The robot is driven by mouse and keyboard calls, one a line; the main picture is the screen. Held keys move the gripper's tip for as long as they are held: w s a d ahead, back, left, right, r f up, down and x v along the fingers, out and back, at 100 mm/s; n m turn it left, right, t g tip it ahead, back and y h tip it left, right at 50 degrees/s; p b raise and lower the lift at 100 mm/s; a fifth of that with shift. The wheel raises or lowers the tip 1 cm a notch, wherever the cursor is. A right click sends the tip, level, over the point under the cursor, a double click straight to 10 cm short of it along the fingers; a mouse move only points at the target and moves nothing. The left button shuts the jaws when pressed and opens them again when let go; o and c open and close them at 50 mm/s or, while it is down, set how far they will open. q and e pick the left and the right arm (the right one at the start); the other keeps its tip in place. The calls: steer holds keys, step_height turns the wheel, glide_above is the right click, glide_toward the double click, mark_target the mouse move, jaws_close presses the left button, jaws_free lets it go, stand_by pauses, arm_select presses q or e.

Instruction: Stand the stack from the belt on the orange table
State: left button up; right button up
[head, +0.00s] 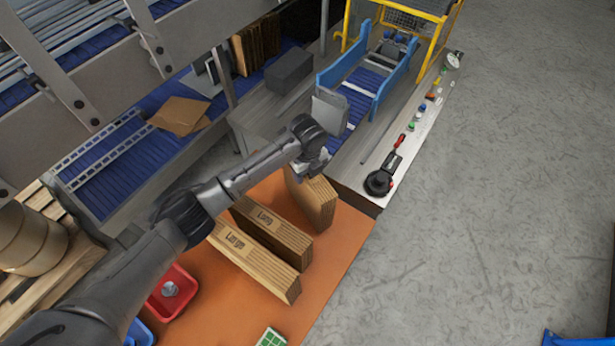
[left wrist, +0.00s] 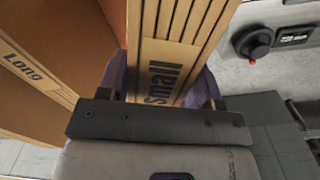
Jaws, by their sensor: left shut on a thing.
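My left gripper (head: 312,168) is shut on a brown cardboard stack (head: 316,204), marked "Small" in the left wrist view (left wrist: 168,80). Its purple fingers clasp the stack's two sides. The stack is upright over the far end of the orange table (head: 345,255); I cannot tell whether its base touches the top. Two more stacks stand side by side on the table: one marked "Long" (head: 270,230), also at the left of the wrist view (left wrist: 40,75), and a longer one (head: 250,262) nearer me. The belt (head: 362,88) runs between blue side walls beyond the table. My right gripper is not in view.
A red bin (head: 175,290) and a green-and-white box (head: 271,338) are at the near side. Orange table space right of the stacks is bare.

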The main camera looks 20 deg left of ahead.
arm_select(q)
steer(key=shift+f, duration=1.85)
steer(key=shift+f, duration=0.2)
steer(key=o, duration=1.5)
step_height(320, 180, up, 12)
steer(key=shift+r+p, duration=0.2)
steer(key=shift+p, duration=0.15)
